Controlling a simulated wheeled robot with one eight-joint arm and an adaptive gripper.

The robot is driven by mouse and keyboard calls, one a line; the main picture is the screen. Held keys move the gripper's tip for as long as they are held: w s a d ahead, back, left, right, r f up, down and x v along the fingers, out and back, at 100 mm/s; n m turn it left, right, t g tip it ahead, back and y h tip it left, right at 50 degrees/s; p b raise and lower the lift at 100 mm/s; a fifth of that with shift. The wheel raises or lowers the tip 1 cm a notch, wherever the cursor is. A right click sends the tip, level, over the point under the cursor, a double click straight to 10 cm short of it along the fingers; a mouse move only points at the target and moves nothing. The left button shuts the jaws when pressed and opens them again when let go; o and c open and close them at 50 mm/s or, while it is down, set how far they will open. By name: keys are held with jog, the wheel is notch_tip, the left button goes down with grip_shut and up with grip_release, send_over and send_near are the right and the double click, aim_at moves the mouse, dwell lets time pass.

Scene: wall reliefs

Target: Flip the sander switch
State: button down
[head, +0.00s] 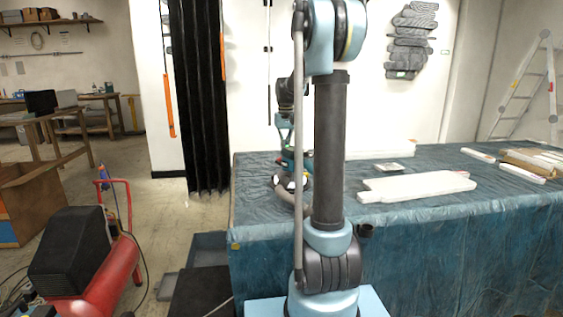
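A teal and dark power tool with a touch of red, which looks like the sander (291,161), sits on the blue-covered table (420,230) near its left end. A grey hose-like part curves below it. My arm's column covers much of it, and its switch cannot be made out. My gripper (284,133) seems to be just above the sander, behind my arm column and pointing down. Its fingers are too small and too hidden to tell if they are open, shut or touching the sander.
A white board (416,186) lies mid-table, with a small pale item (388,168) behind it. Trim pieces (530,163) lie at the right. A red compressor (100,275) stands front left. A ladder (530,85) leans at the back right. Floor is open left of the table.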

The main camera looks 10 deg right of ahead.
jog(key=shift+f, duration=0.6)
dwell(0.5)
jog(key=shift+r, duration=3.5)
